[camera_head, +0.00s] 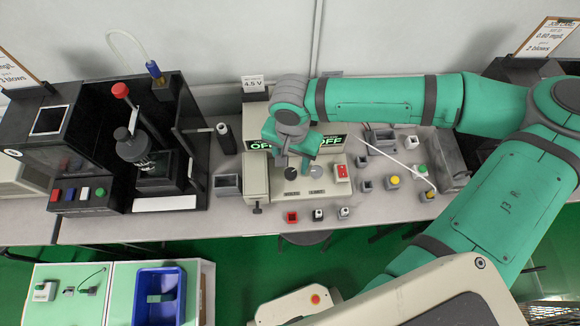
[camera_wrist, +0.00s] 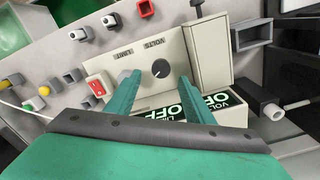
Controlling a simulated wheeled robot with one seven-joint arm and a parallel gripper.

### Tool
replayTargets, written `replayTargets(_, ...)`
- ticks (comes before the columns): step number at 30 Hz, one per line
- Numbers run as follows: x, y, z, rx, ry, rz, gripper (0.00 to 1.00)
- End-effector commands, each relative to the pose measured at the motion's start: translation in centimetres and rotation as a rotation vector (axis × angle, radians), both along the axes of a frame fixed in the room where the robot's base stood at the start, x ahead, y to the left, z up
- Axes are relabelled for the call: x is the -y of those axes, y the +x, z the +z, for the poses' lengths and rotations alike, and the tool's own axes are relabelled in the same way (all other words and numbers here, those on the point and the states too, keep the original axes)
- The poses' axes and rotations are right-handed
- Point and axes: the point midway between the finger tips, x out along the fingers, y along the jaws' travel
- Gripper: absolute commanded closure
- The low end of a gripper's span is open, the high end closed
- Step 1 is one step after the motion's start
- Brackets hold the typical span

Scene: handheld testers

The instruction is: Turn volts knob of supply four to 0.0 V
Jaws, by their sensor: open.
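The beige power supply (camera_head: 256,182) stands on the bench and its display (camera_head: 262,144) reads OFF. The same supply shows upside down in the wrist view, with its front panel (camera_wrist: 150,50) labelled VOLTS and LIMIT. The black volts knob (camera_wrist: 160,68) is below the VOLTS label. It also shows in the head view (camera_head: 291,173). A paler knob (camera_head: 316,172) sits to its right; in the wrist view a finger covers most of that area. My gripper (camera_wrist: 158,82) is open, its teal fingertips on either side of the volts knob, apart from it. Contact with the panel cannot be told.
A red rocker switch (camera_head: 342,172) is at the panel's right edge. A 4.5 V card (camera_head: 253,84) stands behind. A black tester box (camera_head: 100,180) is to the left.

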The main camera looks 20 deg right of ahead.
Motion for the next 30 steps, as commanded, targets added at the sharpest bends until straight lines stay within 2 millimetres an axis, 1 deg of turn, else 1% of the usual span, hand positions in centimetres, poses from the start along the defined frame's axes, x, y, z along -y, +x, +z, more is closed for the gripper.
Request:
replayTargets(1, 0.0, 0.0, -0.9, -0.002, -0.001, 0.0, 0.52)
replayTargets(3, -0.1, 0.1, -2.1, -0.001, -0.001, 0.001, 0.52)
replayTargets(6, -0.2, 0.1, -3.6, -0.001, -0.001, 0.005, 0.52)
replayTargets(10, -0.2, 0.1, -4.9, 0.001, -0.001, 0.006, 0.52)
replayTargets(15, -0.3, 0.1, -5.7, 0.001, 0.001, 0.006, 0.52)
replayTargets(23, -0.2, 0.1, -5.7, 0.001, 0.0, 0.006, 0.52)
replayTargets(24, -0.2, 0.1, -5.7, 0.001, 0.0, 0.006, 0.62)
replayTargets(26, -0.2, 0.1, -5.7, 0.001, 0.0, 0.006, 0.76)
replayTargets(27, -0.2, 0.1, -5.7, 0.001, 0.0, 0.006, 0.86)
replayTargets(28, -0.2, 0.1, -5.7, 0.001, 0.0, 0.006, 0.93)
replayTargets(30, -0.2, 0.1, -5.7, 0.001, 0.0, 0.006, 0.93)
